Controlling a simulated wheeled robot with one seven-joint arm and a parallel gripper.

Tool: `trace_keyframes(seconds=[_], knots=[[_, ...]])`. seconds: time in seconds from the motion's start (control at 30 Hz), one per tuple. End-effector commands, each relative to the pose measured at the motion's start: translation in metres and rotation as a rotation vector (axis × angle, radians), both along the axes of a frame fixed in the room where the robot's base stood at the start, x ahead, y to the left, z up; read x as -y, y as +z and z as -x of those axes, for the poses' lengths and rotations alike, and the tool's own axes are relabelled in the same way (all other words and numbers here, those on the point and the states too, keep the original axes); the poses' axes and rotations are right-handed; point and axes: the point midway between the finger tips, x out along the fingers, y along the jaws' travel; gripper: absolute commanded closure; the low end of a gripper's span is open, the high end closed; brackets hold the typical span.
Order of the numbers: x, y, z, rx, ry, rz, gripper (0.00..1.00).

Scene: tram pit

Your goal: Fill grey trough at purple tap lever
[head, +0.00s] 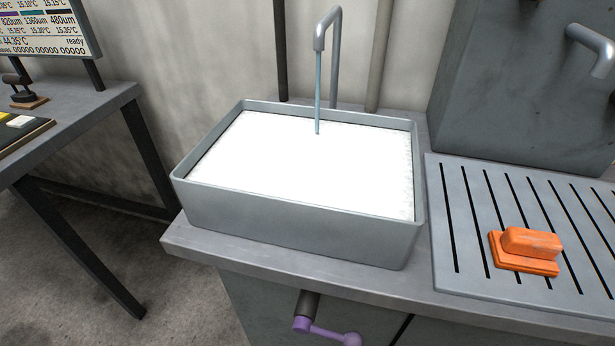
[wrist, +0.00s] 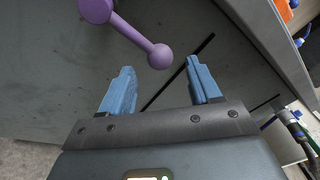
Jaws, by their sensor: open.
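The grey trough (head: 300,220) stands on the counter in the head view. A white surface fills it to a little below the rim. A thin bluish stream (head: 318,95) runs from the curved grey tap (head: 333,50) down into it. The purple tap lever (head: 325,331) is on the counter's front face below the trough, with its ball end to the right. In the wrist view the lever (wrist: 130,33) lies just beyond my gripper (wrist: 160,80), its ball above and between the blue fingertips. My gripper is open and empty, apart from the lever. It does not show in the head view.
A slotted grey drainboard (head: 470,230) with an orange block (head: 527,250) lies right of the trough. A second grey spout (head: 592,45) is at the upper right. A dark table (head: 75,110) with a display panel (head: 50,28) stands at left.

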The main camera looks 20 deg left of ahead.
Motion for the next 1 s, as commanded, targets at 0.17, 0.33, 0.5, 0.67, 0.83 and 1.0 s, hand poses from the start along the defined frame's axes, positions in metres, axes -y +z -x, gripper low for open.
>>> trace_keyframes(seconds=[0.17, 0.33, 0.5, 0.67, 0.83, 1.0], knots=[[0.0, 0.0, 0.0, 0.0, 0.0, 0.0, 0.38], [0.0, 0.0, 0.0, 0.0, 0.0, 0.0, 0.38], [0.0, 0.0, 0.0, 0.0, 0.0, 0.0, 0.4], [0.0, 0.0, 0.0, 0.0, 0.0, 0.0, 0.56], [-0.002, -0.008, -0.002, 0.012, -0.006, 0.043, 0.72], [-0.011, -0.03, -0.007, 0.061, -0.046, 0.238, 0.88]])
